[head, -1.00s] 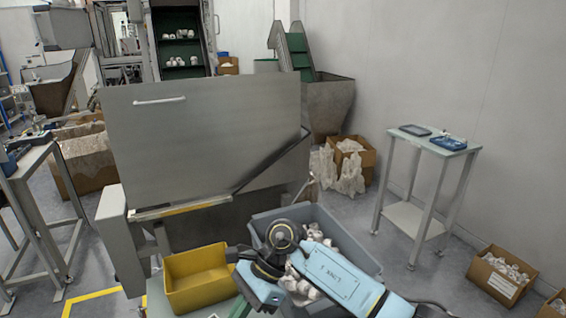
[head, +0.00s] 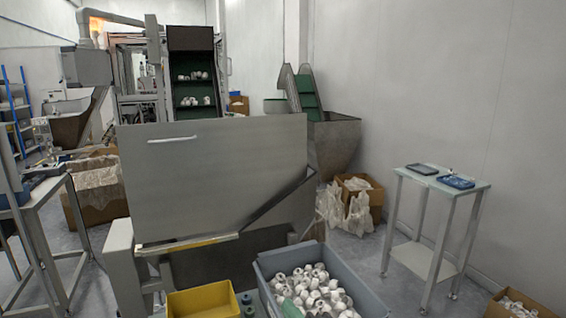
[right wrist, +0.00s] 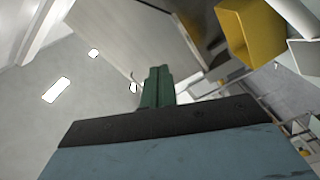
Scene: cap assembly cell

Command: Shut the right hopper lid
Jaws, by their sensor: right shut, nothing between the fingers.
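The hopper lid is a large flat grey metal panel (head: 215,175) with a light bar handle (head: 172,139) near its upper left corner. It stands raised, nearly upright, above the hopper body (head: 205,265) in the middle of the head view. A slanted dark edge (head: 280,198) runs down at its right. My right gripper's green fingers (right wrist: 157,87) are together and empty in the right wrist view. They touch nothing that I can make out. In the head view, at most a small green piece shows at the bottom edge. My left gripper is not in view.
A yellow bin (head: 205,299) and a grey-blue tote (head: 368,298) holding many white caps stand in front of the hopper. A small side table (head: 448,180) stands right. Cardboard boxes stand behind and at lower right. Open floor lies between tote and side table.

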